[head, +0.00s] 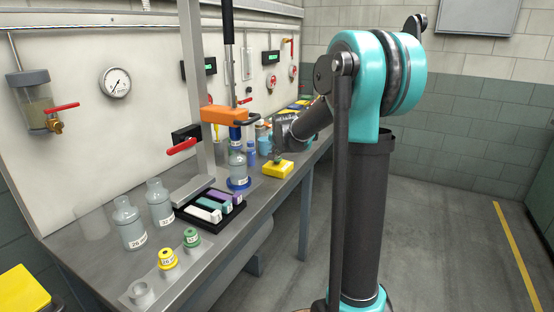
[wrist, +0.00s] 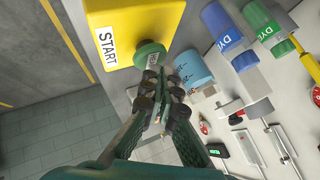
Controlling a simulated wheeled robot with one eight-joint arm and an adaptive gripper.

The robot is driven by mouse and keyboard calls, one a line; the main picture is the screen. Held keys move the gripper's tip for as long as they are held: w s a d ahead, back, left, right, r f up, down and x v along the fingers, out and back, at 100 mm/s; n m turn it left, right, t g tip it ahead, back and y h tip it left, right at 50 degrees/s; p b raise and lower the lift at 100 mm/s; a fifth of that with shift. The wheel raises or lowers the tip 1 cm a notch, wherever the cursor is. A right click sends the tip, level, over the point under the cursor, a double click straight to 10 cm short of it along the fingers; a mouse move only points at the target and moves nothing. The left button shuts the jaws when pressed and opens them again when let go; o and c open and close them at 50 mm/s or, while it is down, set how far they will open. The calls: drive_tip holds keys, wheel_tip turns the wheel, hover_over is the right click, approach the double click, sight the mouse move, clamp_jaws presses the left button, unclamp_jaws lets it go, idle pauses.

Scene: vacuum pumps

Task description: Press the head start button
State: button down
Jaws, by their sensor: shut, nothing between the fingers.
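The yellow start box (wrist: 158,24) is at the top of the wrist view, with a white START label (wrist: 107,46) and a round green button (wrist: 150,55). In the head view the yellow box (head: 277,171) sits near the bench's front edge, below my arm's end. My gripper (wrist: 162,78) is shut and empty, with its fingertips close to the green button. I cannot tell whether they touch it. In the head view my gripper (head: 280,147) is partly hidden by its own wrist, above the box.
Left of the box stand a labelled clear bottle (head: 237,168) under an orange head (head: 225,115) and a black tray (head: 212,222) of coloured blocks. The floor right of the bench is clear.

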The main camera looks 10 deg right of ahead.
sight(278, 158)
drive_tip(key=shift+r, duration=0.4)
drive_tip(key=shift+r, duration=0.1)
drive_tip(key=shift+r, duration=2.4)
drive_tip(key=s+d+f+n+g, duration=0.1)
drive_tip(key=s+f+n, duration=0.2)
drive_tip(key=s+f, duration=0.4)
drive_tip(key=s+d+f+n+g, duration=0.1)
drive_tip(key=s+f, duration=0.7)
drive_tip(key=s, duration=1.2)
drive_tip(key=s+d+f+n+g, duration=0.2)
drive_tip(key=s+f+n, duration=0.3)
drive_tip(key=s, duration=0.9)
wheel_tip(278, 158, down, 2)
drive_tip(key=shift+f+g, duration=0.25)
drive_tip(key=shift+g, duration=0.25)
